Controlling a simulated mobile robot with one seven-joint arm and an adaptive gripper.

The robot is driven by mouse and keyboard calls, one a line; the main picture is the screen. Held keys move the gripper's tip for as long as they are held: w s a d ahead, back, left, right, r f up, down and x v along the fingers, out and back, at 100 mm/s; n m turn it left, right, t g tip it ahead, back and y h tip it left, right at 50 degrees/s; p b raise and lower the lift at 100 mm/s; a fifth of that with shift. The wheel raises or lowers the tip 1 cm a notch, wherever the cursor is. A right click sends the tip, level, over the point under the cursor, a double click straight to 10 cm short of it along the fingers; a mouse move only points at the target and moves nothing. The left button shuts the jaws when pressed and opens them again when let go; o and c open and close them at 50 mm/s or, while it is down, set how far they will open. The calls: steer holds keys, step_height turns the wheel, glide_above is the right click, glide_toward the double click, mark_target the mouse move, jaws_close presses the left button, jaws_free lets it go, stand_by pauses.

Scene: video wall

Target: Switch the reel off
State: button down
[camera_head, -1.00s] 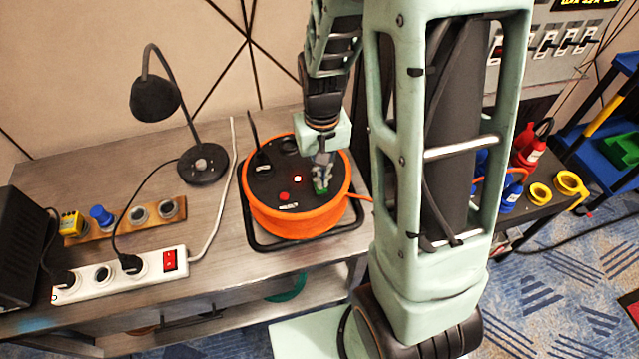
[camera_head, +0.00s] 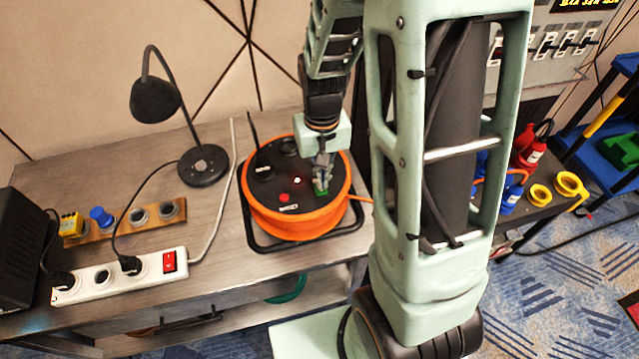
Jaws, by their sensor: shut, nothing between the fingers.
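The orange cable reel (camera_head: 300,226) lies flat on the grey table, with a black top. A small light (camera_head: 297,181) glows on its top, and a red button (camera_head: 283,197) sits just below it. A small green part (camera_head: 321,191) shows on the right of the reel's top. My gripper (camera_head: 321,188) is shut and empty, with its fingertips at the green part. The fingers partly cover that part, and I cannot tell whether they touch it.
A black lamp (camera_head: 204,163) stands left of the reel. A white power strip (camera_head: 110,279) with a red switch (camera_head: 169,262) lies at the front left. A wooden socket board (camera_head: 142,221) lies behind the strip. An orange cable runs from the reel's right side.

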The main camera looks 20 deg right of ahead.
steer(key=shift+f+b, duration=0.9)
steer(key=shift+f, duration=0.2)
stand_by(0.5)
steer(key=shift+r, duration=0.15)
steer(key=shift+r+p, duration=2.75)
steer(key=shift+r, duration=0.7)
steer(key=shift+f, duration=0.1)
